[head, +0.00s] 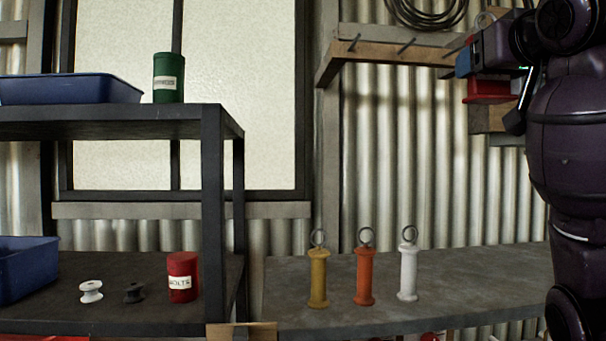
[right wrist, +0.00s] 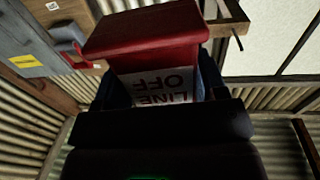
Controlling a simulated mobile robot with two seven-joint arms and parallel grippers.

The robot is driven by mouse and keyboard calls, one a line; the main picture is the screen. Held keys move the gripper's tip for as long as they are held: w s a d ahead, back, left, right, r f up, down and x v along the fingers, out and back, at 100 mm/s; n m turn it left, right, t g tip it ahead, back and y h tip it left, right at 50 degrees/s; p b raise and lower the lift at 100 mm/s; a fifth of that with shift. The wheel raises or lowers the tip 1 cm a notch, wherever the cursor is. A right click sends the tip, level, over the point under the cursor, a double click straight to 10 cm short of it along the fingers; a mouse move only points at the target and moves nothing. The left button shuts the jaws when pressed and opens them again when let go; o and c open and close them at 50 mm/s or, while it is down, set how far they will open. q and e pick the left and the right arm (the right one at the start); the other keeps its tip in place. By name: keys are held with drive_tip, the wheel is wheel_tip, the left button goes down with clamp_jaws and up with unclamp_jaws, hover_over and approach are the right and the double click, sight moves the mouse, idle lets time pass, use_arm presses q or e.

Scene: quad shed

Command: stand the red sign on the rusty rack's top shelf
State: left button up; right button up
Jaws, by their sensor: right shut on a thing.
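The red sign (head: 488,87) is at the upper right of the head view, in front of the corrugated wall. My right gripper (head: 478,68) is shut on it, partly hidden by my arm. In the right wrist view the red sign (right wrist: 145,35) sits between the blue fingers of my right gripper (right wrist: 155,88). Its white label reads "LINE OFF" upside down. The rack is a dark metal unit at the left, and its top shelf (head: 190,120) is well left of the sign. My left gripper is not in view.
The top shelf holds a blue tray (head: 70,88) and a green can (head: 168,77), with a little bare room right of the can. A wooden peg rail (head: 400,52) juts from the wall. Yellow (head: 318,278), orange (head: 364,276) and white (head: 408,273) ringed cylinders stand on the bench.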

drive_tip(key=w+a+f+y, duration=0.1)
drive_tip(key=w+a+f, duration=0.15)
drive_tip(key=f, duration=0.85)
drive_tip(key=w+a+f+n, duration=0.1)
drive_tip(key=a+f, duration=0.2)
drive_tip(key=f, duration=0.7)
drive_tip(key=w+a+f+y, duration=0.1)
drive_tip(key=a+f, duration=0.1)
drive_tip(key=f, duration=0.9)
drive_tip(key=s+f, duration=0.3)
drive_tip(key=f, duration=0.7)
drive_tip(key=s+f+h, duration=0.1)
drive_tip(key=s+f, duration=0.3)
drive_tip(key=f, duration=0.6)
drive_tip(key=s+f, duration=0.3)
drive_tip(key=f, duration=0.8)
drive_tip(key=shift+s+a+m, duration=0.3)
drive_tip(key=shift+a, duration=0.1)
drive_tip(key=shift+r, duration=0.1)
